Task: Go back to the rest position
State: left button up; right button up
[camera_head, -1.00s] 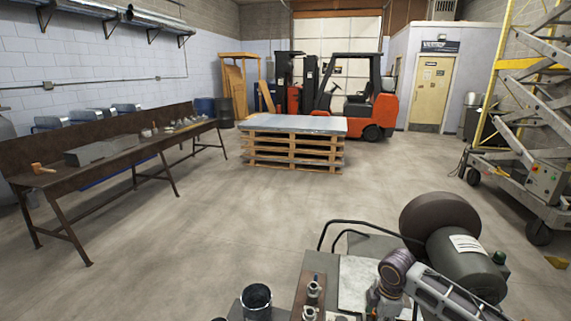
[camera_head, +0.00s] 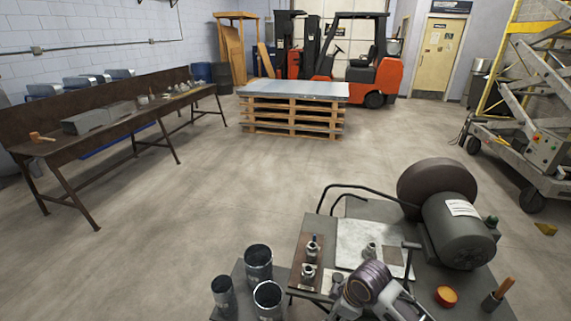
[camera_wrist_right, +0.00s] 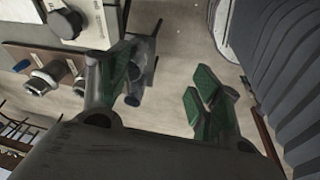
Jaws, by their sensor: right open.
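My right gripper (camera_wrist_right: 162,88) shows in the right wrist view. Its two green-padded fingers are apart with nothing held between them. In the head view my right arm enters at the bottom, over the near edge of the workbench (camera_head: 400,238); its fingertips cannot be made out clearly there. My left gripper is not in view.
The bench carries a grey grinder motor (camera_head: 460,230), metal fittings (camera_head: 310,260) and an orange cup (camera_head: 446,296). Several dark metal cylinders (camera_head: 258,263) stand left of it. A stack of pallets (camera_head: 293,117) and a forklift (camera_head: 362,70) are farther back. The middle floor is clear.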

jog(key=s+d+r+m+t+h, duration=0.1)
jog(key=s+d+m+t+h, duration=0.1)
jog(key=s+d+m, duration=0.8)
jog(key=s+a+f+m+g, duration=0.1)
jog(key=s+f, duration=0.1)
jog(key=f, duration=1.4)
jog(key=s+a+f+g, duration=0.1)
jog(key=s+f, duration=0.1)
jog(key=f, duration=1.4)
jog(key=s+d+f, duration=0.2)
jog(key=s+f, duration=0.8)
jog(key=s, duration=0.1)
jog(key=s+d+f+g, duration=0.1)
jog(key=s+d+f, duration=0.1)
jog(key=s+f, duration=0.8)
jog(key=shift+s+f, duration=0.25)
jog(key=shift+s, duration=0.5)
jog(key=shift+d, duration=0.1)
